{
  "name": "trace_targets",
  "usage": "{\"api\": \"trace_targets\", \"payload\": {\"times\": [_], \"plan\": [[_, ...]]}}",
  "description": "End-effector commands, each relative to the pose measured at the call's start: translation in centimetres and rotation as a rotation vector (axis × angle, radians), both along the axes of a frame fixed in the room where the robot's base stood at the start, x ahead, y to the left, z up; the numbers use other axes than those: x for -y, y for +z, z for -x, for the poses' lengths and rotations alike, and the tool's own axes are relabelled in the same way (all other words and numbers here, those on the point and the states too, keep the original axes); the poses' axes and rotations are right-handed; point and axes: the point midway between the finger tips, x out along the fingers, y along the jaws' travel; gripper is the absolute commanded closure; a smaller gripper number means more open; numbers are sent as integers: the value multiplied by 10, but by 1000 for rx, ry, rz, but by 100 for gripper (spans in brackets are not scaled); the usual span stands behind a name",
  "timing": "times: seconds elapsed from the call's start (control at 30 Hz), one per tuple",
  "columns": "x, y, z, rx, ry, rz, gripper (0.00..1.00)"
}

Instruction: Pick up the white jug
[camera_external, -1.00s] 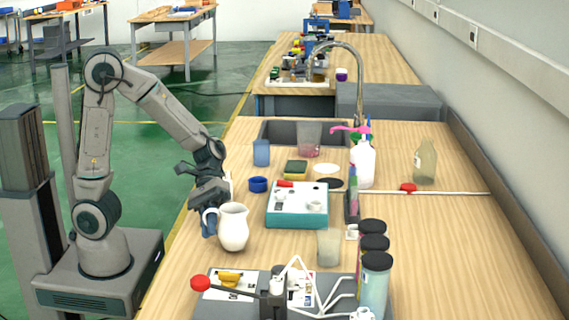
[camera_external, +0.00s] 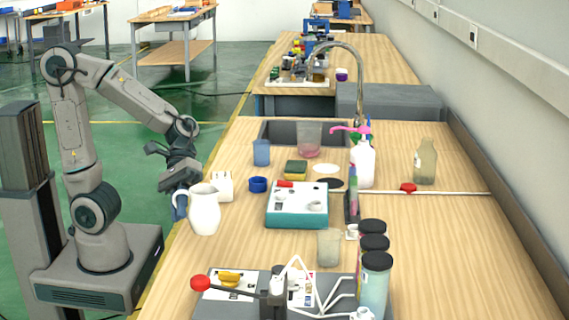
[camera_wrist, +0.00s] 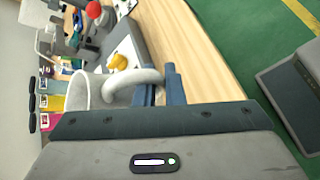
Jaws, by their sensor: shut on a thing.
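The white jug (camera_external: 205,210) is upright near the left edge of the bench in the external view, its handle toward my arm. My gripper (camera_external: 181,205) is at the jug's left side, its blue fingers shut on the handle. In the wrist view the jug (camera_wrist: 88,90) shows with its pale handle running between the blue fingers of my gripper (camera_wrist: 160,88). The jug appears slightly above the bench, but the gap under it is hard to judge.
A white box (camera_external: 222,186) stands just behind the jug. A teal-sided device (camera_external: 297,206) and a beaker (camera_external: 329,247) are to its right. A red-knobbed machine (camera_external: 272,290) is in front. Bare bench lies between the jug and the teal device.

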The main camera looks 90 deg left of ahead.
Motion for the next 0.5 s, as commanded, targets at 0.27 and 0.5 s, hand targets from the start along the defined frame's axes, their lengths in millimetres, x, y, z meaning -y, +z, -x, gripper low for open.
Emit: {"api": "trace_targets", "payload": {"times": [0.27,0.5], "plan": [[16,14,13,4,-2,0,100],[24,19,19,2,-2,0,100]]}}
